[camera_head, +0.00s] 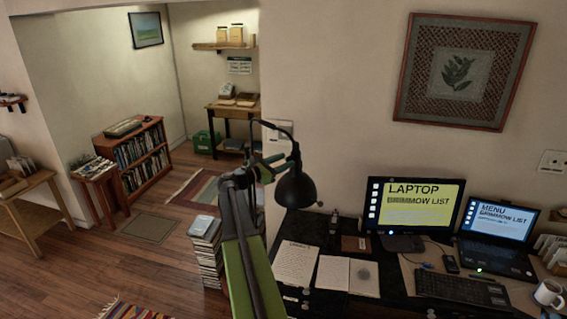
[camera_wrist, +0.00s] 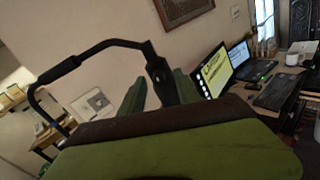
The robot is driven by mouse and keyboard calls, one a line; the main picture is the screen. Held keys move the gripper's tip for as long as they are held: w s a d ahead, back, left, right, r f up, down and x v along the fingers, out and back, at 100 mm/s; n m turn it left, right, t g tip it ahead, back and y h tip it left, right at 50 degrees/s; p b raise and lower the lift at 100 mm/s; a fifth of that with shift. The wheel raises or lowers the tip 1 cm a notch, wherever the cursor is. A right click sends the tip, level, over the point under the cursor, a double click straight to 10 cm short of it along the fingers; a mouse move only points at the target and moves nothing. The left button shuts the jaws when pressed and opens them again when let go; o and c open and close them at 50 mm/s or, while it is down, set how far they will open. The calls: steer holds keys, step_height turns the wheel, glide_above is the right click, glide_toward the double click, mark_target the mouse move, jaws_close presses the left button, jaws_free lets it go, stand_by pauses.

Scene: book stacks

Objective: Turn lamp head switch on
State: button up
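A black desk lamp has a thin curved neck (camera_head: 272,126) and a round shade, the lamp head (camera_head: 296,188), hanging over the left end of the dark desk. My gripper (camera_head: 268,166), on a green arm, is just left of the lamp head, below the neck. In the wrist view my gripper's green fingers (camera_wrist: 160,82) stand apart. The bent black lamp neck (camera_wrist: 112,44) crosses beyond them, and its end dips between them in the picture. I cannot tell whether they touch it. The switch cannot be made out, and my arm hides the lamp's base.
The desk (camera_head: 404,303) carries papers, a monitor (camera_head: 415,205), a laptop (camera_head: 497,228), a keyboard (camera_head: 462,289) and a white mug (camera_head: 548,293). A book stack (camera_head: 206,255) stands on the floor left of my arm. The wall is close behind the lamp. Open floor lies left.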

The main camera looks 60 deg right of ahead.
steer(key=shift+d, duration=0.25)
